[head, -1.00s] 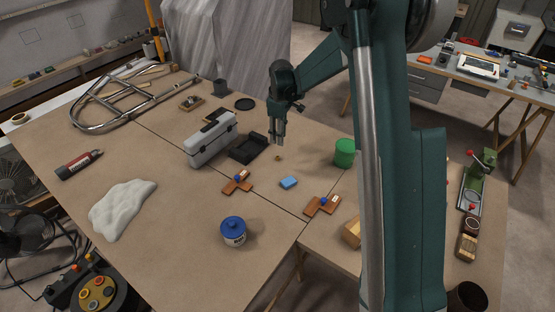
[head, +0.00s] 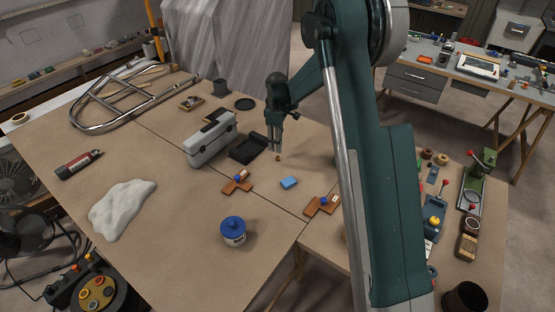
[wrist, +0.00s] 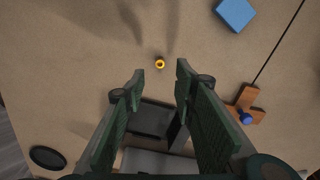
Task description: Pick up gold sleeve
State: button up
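The gold sleeve (wrist: 160,63) is a small ring-like piece with a dark hole, on the tabletop in the wrist view. It lies just past my fingertips and between their lines. In the head view the sleeve (head: 278,157) is a tiny brownish spot on the table, right of the black tray. My gripper (head: 274,148) points down above the table close to the sleeve. In the wrist view my gripper (wrist: 160,80) has its two green fingers apart with nothing between the tips.
A black tray (head: 261,142) and a grey toolbox (head: 210,143) stand left of the sleeve. A blue block (head: 289,182) and orange-brown pieces with blue knobs (head: 237,187) lie nearer the front. Bare table surrounds the sleeve.

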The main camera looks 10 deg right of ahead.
aim_at(277, 157)
jog(key=shift+f, duration=1)
jog(key=shift+f, duration=0.15)
jog(key=shift+f+b, duration=0.35)
jog(key=shift+f, duration=2.1)
jog(key=c, duration=0.9)
